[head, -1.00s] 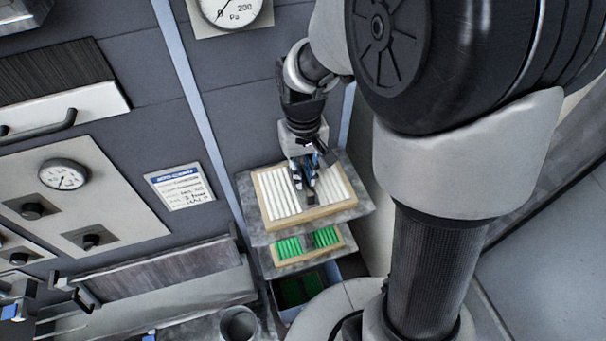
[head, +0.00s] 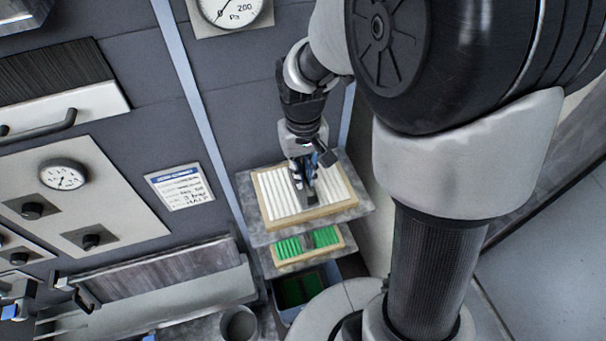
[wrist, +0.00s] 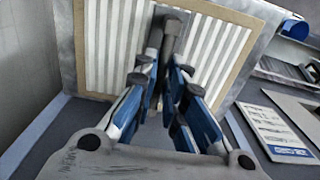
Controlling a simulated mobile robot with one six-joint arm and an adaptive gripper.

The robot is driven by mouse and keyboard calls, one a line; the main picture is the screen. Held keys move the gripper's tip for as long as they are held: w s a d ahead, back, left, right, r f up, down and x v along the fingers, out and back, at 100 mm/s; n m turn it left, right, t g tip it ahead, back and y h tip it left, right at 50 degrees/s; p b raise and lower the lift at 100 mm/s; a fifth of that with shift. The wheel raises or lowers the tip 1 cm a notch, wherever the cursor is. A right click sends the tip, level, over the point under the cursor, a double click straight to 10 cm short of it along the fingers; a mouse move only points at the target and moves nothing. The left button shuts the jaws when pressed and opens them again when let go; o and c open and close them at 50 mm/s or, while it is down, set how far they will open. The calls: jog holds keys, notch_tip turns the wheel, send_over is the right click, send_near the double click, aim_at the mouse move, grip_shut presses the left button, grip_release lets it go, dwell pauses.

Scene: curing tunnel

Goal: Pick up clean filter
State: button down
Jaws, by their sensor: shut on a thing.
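The clean filter (head: 275,196) is a white pleated panel in a tan frame. It lies on the upper grey shelf (head: 350,213) in the head view. My gripper (head: 309,196) points down over its middle. In the wrist view the white pleats of the filter (wrist: 105,40) show on both sides of the gripper (wrist: 165,45). Its blue-sided fingers are shut on a dark grey bar (wrist: 174,28) at the filter's middle, which looks like its handle. The fingertips partly hide this bar. I see no clear gap between the filter and the shelf.
A green pleated filter (head: 289,247) lies on the lower shelf, with a dark bin (head: 312,285) below. A dark panelled wall with a gauge (head: 64,175) and a label card (head: 180,187) stands to the left. A grey cup (head: 239,325) is at the bottom.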

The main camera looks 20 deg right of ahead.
notch_tip(320, 180, up, 5)
jog(key=p, duration=0.3)
jog(key=shift+p, duration=0.4)
jog(key=shift+r, duration=0.1)
jog(key=shift+r+p, duration=0.95)
jog(key=shift+r, duration=0.15)
